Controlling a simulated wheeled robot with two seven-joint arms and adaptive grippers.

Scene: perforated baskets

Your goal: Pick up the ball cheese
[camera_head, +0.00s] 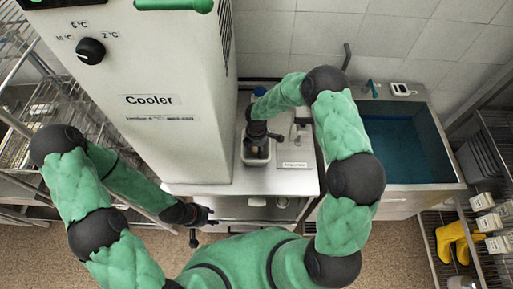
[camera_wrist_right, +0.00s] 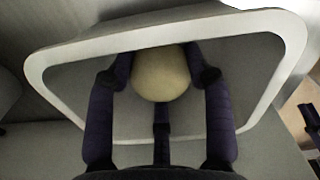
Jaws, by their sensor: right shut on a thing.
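The ball cheese (camera_wrist_right: 160,75) is a pale yellow ball in the right wrist view, between the fingers of my right gripper (camera_wrist_right: 160,85). My right gripper is shut on it. Around them is the rim of a white container (camera_wrist_right: 255,22). In the head view my right gripper (camera_head: 257,138) points down into this small light container (camera_head: 256,162) on the steel counter, and the cheese is mostly hidden there. My left gripper (camera_head: 205,215) is beside the front edge of the counter, away from the cheese. It is too small and dark to tell whether it is open.
A tall cooler (camera_head: 150,105) stands to the left of the container. A labelled counter area (camera_head: 292,165) lies to its right. A blue sink basin (camera_head: 403,145) is further right. Wire racks (camera_head: 75,115) stand at the left, and yellow boots (camera_head: 453,238) sit on a shelf at the lower right.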

